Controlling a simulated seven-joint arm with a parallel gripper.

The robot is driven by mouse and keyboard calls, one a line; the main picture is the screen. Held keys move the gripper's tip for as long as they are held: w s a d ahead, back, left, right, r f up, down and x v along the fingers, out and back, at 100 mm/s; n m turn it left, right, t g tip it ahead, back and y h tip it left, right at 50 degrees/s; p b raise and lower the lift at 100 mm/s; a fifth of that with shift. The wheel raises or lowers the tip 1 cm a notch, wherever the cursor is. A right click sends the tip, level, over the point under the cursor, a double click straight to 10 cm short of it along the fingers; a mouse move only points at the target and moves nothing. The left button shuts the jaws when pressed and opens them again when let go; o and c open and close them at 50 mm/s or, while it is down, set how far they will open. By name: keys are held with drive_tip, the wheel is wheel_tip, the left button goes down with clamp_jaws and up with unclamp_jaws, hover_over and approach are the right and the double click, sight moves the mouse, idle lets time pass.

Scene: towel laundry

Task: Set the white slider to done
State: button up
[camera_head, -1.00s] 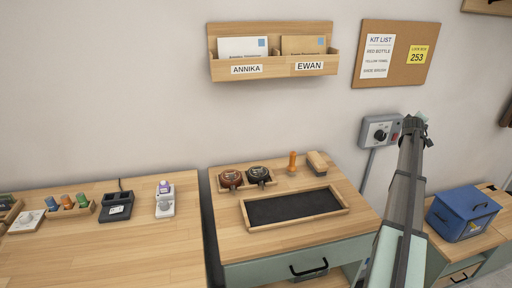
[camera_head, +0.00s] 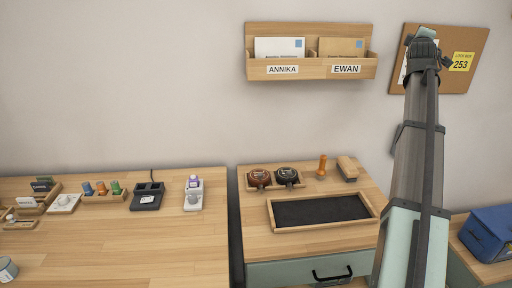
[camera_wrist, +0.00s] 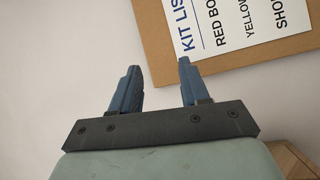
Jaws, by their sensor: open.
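I cannot make out a white slider or a "done" mark in either view. My gripper (camera_head: 428,34) is raised at the end of my arm, in front of the cork board in the head view. In the wrist view my gripper (camera_wrist: 158,66) has its two blue fingers apart with nothing between them. The kit list sheet (camera_wrist: 240,25) on the cork board (camera_wrist: 160,45) shows beyond the fingers. My arm hides part of the board and the wall device below it.
The left table (camera_head: 130,245) holds a white knobbed block (camera_head: 64,203), a dark device (camera_head: 147,197) and a white stand (camera_head: 193,197). The right table has a black-bottomed tray (camera_head: 280,228). A letter rack (camera_head: 310,67) hangs above. A blue box (camera_head: 487,235) stands right.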

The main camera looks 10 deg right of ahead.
drive_tip(key=w+a+r+n+t+y, duration=0.1)
drive_tip(key=a+r+n+t+y, duration=0.15)
drive_tip(key=a, duration=1.15)
drive_tip(key=a+r+n+t+y, duration=0.1)
drive_tip(key=a+r+y, duration=0.25)
drive_tip(key=a, duration=1.05)
drive_tip(key=s+a+r+n+y, duration=0.1)
drive_tip(key=s+a+r+y, duration=0.1)
drive_tip(key=a, duration=0.6)
drive_tip(key=s+a+r+n+y, duration=0.1)
drive_tip(key=s+a+r, duration=0.15)
drive_tip(key=a, duration=0.45)
drive_tip(key=s+a+r+n+y, duration=0.1)
drive_tip(key=s+a+n+y, duration=0.1)
drive_tip(key=a, duration=0.6)
drive_tip(key=w+a+f+n+g+y, duration=0.1)
drive_tip(key=w+a+f+g, duration=0.15)
drive_tip(key=a+f, duration=0.4)
drive_tip(key=w+a+f+n+g+y, duration=0.1)
drive_tip(key=w+a+f+y, duration=0.15)
drive_tip(key=a, duration=0.65)
drive_tip(key=n+g+h, duration=0.4)
drive_tip(key=n+g, duration=0.5)
drive_tip(key=g, duration=0.7)
approach(9, 216)
wheel_tip(9, 216, down, 8)
drive_tip(key=shift+d, duration=0.1)
